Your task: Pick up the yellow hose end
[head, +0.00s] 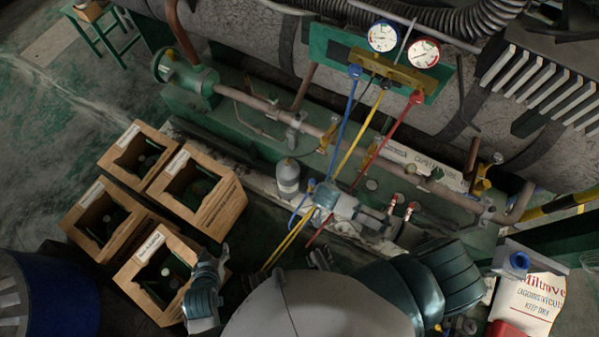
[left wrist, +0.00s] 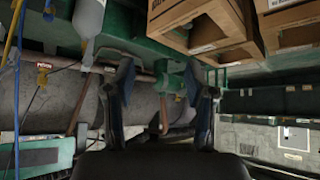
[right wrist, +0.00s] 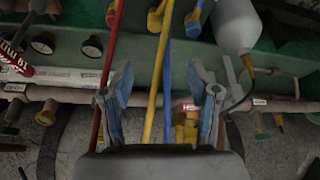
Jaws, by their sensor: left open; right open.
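The yellow hose (head: 358,138) runs down from the gauge manifold (head: 395,70), between a blue hose (head: 347,125) and a red hose (head: 387,137). Lower down, yellow strands (head: 285,247) pass close to my body; I cannot tell which point is the hose's end. In the right wrist view my right gripper (right wrist: 160,78) is open, and the yellow hose (right wrist: 162,50) passes between its fingers in the picture; contact cannot be told. My left gripper (head: 211,264) is by the front wooden crate. In the left wrist view the left gripper (left wrist: 158,70) is open and empty.
Several wooden crates (head: 228,205) stand at the left. A grey bottle (head: 288,178) stands beside the hoses and shows close by in the right wrist view (right wrist: 236,25). A copper pipe (head: 260,103) runs along the green base. A blue drum (head: 50,290) is at the lower left.

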